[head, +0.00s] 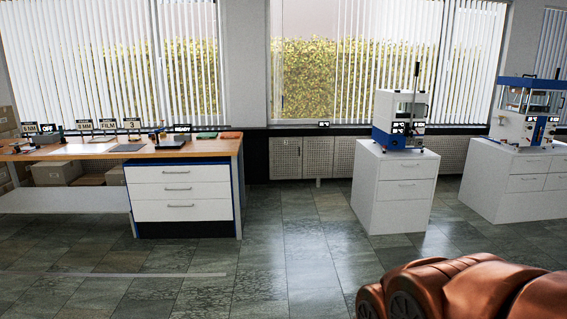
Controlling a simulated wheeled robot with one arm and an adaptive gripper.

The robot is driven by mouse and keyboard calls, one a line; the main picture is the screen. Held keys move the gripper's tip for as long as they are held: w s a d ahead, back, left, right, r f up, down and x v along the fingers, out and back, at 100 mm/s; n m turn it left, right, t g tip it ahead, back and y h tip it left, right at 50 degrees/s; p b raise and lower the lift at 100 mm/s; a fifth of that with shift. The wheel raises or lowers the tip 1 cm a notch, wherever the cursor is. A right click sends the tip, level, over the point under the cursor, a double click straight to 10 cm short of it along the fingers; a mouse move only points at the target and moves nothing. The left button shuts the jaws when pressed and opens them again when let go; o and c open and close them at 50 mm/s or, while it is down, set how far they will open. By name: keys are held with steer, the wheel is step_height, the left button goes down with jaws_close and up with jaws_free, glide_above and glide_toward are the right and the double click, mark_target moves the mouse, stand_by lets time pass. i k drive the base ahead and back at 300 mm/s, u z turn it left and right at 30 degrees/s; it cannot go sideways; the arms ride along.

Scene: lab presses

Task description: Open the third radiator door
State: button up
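A row of low radiator panels runs along the far wall under the windows. I cannot tell which door counts as the third. My gripper is not in view; only a copper-coloured part of my arm shows at the lower right.
A wooden-topped workbench (120,152) with a white drawer unit (180,195) stands at the left. Two white cabinets (392,200) (515,190) carrying presses (400,118) (530,112) stand at the right. The tiled floor (290,240) between the bench and cabinets is clear up to the doors.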

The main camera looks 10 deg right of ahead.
mark_target(285, 154)
steer(key=z, duration=0.15)
steer(key=i, duration=2.55)
steer(key=z, duration=0.2)
steer(key=i, duration=3.4)
steer(key=u, duration=0.1)
steer(key=i, duration=2.4)
steer(key=u, duration=0.15)
